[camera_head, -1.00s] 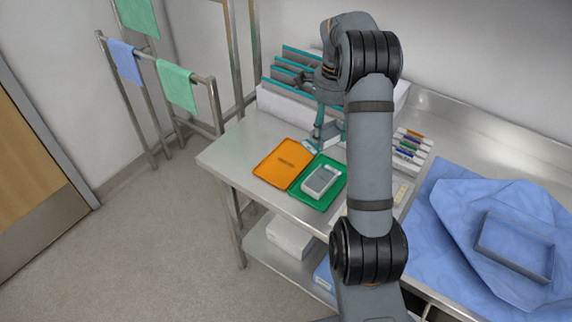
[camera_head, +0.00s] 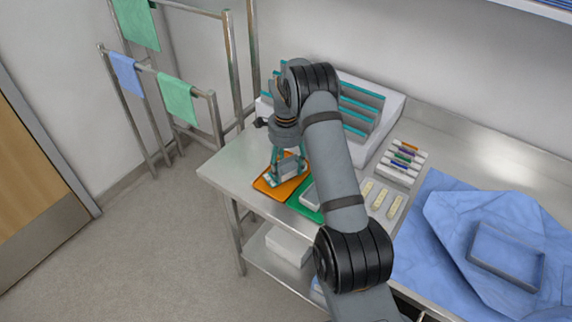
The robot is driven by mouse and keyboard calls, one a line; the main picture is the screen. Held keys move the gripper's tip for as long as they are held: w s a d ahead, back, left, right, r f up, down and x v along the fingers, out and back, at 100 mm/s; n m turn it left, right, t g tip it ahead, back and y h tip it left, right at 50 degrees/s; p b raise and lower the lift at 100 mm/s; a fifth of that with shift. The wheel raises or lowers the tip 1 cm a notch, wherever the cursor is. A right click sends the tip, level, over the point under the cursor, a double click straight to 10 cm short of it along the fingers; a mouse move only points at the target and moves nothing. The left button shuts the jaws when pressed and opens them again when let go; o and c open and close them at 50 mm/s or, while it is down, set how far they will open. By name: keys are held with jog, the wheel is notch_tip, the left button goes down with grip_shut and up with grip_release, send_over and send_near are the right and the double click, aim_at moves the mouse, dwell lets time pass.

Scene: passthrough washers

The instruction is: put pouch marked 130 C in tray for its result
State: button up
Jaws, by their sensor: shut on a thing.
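My gripper (camera_head: 287,171) is at the far left end of the steel table, over the orange tray (camera_head: 263,186). It is shut on a small grey-white pouch (camera_head: 288,168). Any marking on the pouch is too small to read. I cannot tell whether the pouch touches the tray or is just above it. The green tray (camera_head: 298,207) lies right beside the orange one, partly hidden by my arm. A grey-white pouch (camera_head: 309,197) lies in the green tray, and its marking is not readable.
A white rack with teal-edged slots (camera_head: 360,105) stands behind my arm. Several coloured markers (camera_head: 404,160) and pale strips (camera_head: 380,198) lie to the right. A blue drape (camera_head: 440,230) with a shallow frame (camera_head: 507,257) covers the right side. Towel rails (camera_head: 215,112) stand left of the table.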

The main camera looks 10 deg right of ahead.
aim_at(286, 167)
jog(key=shift+f, duration=0.4)
jog(key=shift+f, duration=0.1)
jog(key=shift+f+b, duration=0.15)
jog(key=shift+b, duration=0.2)
jog(key=o, duration=0.9)
notch_tip(286, 167, up, 13)
jog(key=b, duration=0.1)
jog(key=shift+f+b, duration=0.2)
jog(key=shift+b, duration=0.15)
jog(key=shift+f, duration=0.1)
